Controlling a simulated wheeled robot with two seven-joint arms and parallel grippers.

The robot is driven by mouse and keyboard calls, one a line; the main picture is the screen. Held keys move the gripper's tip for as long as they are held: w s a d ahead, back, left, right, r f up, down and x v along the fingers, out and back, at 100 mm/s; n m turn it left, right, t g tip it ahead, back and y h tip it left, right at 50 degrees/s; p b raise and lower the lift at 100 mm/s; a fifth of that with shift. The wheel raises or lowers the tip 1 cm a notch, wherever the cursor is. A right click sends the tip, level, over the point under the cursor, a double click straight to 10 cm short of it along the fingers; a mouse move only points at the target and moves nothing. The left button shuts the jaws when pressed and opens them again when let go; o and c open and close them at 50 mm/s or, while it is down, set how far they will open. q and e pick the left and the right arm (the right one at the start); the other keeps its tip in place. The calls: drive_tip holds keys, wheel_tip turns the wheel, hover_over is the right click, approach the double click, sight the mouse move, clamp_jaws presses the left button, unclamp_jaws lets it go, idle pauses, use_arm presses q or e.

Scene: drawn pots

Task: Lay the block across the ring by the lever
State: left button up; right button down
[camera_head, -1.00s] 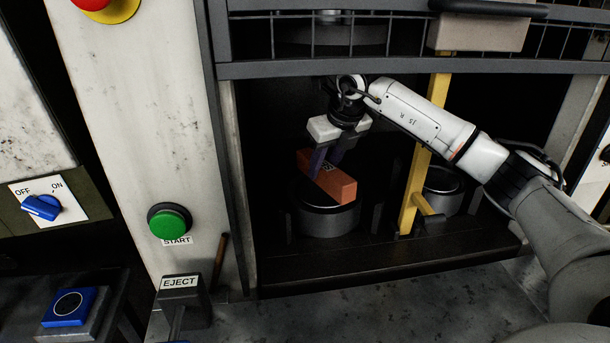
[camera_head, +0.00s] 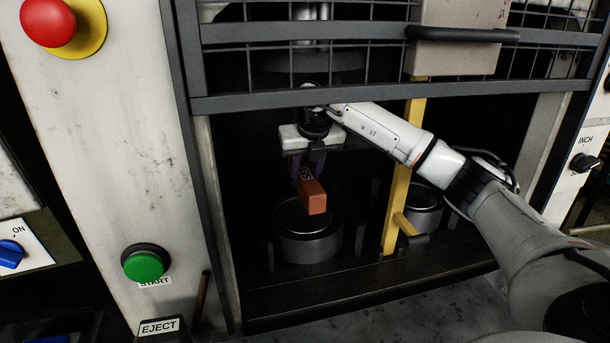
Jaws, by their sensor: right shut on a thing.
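My right gripper (camera_head: 308,172) points down inside the dark press opening, shut on an orange-brown block (camera_head: 312,197). The block is seen nearly end-on, its near end toward the camera. It overlaps the far part of the left round metal ring (camera_head: 308,249) in the picture and appears to be held above it; contact is hard to judge. A second ring (camera_head: 427,218) stands to the right, partly hidden behind a yellow upright bar (camera_head: 402,165) with a short side handle. My left gripper is out of view.
A mesh guard (camera_head: 370,65) with a dark handle hangs above the opening. The pale left post carries a red button (camera_head: 47,22), a green start button (camera_head: 143,263) and an eject label (camera_head: 158,327). A dark sill (camera_head: 370,289) runs along the front.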

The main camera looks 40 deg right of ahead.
sight(309, 179)
drive_tip(key=shift+f+b, duration=1.75)
drive_tip(key=shift+f, duration=0.95)
drive_tip(key=shift+f+b, duration=0.3)
drive_tip(key=shift+f, duration=0.25)
drive_tip(key=c, duration=1.3)
unclamp_jaws()
drive_tip(key=shift+o, duration=0.5)
drive_tip(key=shift+s+f, duration=0.1)
drive_tip(key=shift+f, duration=0.15)
drive_tip(key=v, duration=0.7)
drive_tip(key=shift+a+r, duration=0.1)
drive_tip(key=shift+r, duration=0.3)
